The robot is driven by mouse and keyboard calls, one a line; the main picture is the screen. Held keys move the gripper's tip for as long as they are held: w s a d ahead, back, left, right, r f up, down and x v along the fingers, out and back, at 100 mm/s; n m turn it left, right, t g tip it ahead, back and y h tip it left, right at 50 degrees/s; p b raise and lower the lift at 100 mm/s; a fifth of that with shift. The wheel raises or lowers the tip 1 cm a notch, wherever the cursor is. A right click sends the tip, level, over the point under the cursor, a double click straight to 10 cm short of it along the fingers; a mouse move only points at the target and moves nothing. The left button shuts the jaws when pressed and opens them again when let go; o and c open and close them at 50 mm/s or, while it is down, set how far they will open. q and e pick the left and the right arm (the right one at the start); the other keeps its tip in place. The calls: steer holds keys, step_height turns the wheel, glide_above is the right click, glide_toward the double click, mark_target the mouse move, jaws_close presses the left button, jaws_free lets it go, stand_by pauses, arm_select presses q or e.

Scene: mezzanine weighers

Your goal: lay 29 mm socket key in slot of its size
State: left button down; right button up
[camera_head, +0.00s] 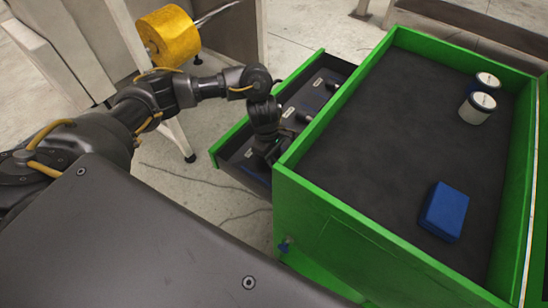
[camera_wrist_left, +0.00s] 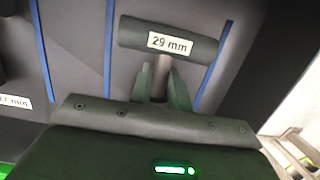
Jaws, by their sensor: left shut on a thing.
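The 29 mm socket key (camera_wrist_left: 135,34) is in the left wrist view, with a dark crosswise handle labelled "29 mm" and a metal shaft. My left gripper (camera_wrist_left: 160,82) is shut on the shaft just below the handle. The key is over the dark drawer floor between two blue strips; I cannot tell whether it touches the floor. In the head view my left gripper (camera_head: 268,150) is down at the open drawer (camera_head: 229,142) and hides the key. Other dark keys with white labels (camera_head: 289,112) lie farther back in the drawer. My right gripper is not in view.
The drawer juts from a green cabinet with a dark top (camera_head: 375,130). On that top are a blue block (camera_head: 444,212) and two white-and-blue jars (camera_head: 477,107). A neighbouring label (camera_wrist_left: 14,101) ending in "mm" is partly cut off. A yellow spool (camera_head: 168,36) stands behind my left arm.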

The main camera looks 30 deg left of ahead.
arm_select(q)
steer(key=shift+f, duration=0.2)
steer(key=c, duration=1.3)
jaws_free()
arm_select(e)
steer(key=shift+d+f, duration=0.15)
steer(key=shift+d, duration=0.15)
arm_select(q)
steer(key=shift+r, duration=0.15)
steer(key=shift+r, duration=0.3)
steer(key=r, duration=0.3)
steer(key=a+r, duration=0.1)
steer(key=r, duration=0.3)
steer(key=a+r+p, duration=0.1)
steer(key=r, duration=0.3)
steer(key=shift+w+a+r, duration=0.15)
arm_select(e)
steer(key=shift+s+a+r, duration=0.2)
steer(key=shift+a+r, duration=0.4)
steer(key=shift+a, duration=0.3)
